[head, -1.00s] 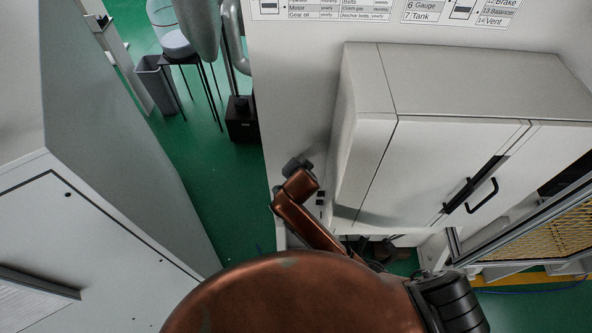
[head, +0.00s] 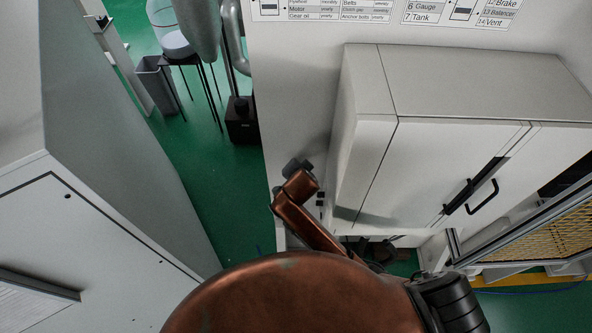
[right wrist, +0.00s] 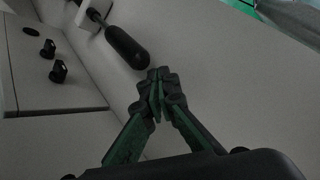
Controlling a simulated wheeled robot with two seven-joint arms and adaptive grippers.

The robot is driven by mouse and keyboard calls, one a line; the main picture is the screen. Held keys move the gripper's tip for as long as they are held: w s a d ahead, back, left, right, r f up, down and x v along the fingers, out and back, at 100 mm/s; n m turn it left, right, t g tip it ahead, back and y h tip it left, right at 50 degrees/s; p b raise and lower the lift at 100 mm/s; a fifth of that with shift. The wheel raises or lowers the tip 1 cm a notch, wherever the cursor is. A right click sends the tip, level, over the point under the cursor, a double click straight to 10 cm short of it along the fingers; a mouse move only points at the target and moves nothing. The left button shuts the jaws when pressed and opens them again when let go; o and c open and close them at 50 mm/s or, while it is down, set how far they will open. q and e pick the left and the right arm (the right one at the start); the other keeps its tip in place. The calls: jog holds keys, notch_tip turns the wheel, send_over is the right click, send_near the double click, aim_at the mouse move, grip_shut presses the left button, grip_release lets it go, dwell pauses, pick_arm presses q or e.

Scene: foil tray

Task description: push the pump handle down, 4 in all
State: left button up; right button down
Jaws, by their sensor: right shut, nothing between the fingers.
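The pump handle (right wrist: 125,46) shows in the right wrist view as a dark rounded grip on a thin rod, which comes out of a pale bracket at the upper left. My right gripper (right wrist: 158,78) has its green and black fingers shut and empty. In the picture its tips are just below and to the right of the grip's rounded end, with a narrow gap between them. I cannot tell how far apart they are in depth. I cannot make out the handle in the head view. My left gripper is not in view.
Two black knobs (right wrist: 53,60) stick out of a pale panel in the right wrist view. In the head view, a pale cabinet (head: 465,85) with black handles is at right, a grey cabinet (head: 120,140) is at left, and green floor (head: 205,165) lies between.

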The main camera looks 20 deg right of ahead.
dwell(0.3)
jog(key=shift+f, duration=0.4)
jog(key=shift+f+b, duration=1.4)
jog(key=shift+f, duration=1.3)
dwell(2.1)
jog(key=shift+r, duration=0.1)
jog(key=shift+r+p, duration=1.45)
jog(key=shift+p, duration=0.05)
jog(key=shift+r+p, duration=0.65)
jog(key=shift+r, duration=0.9)
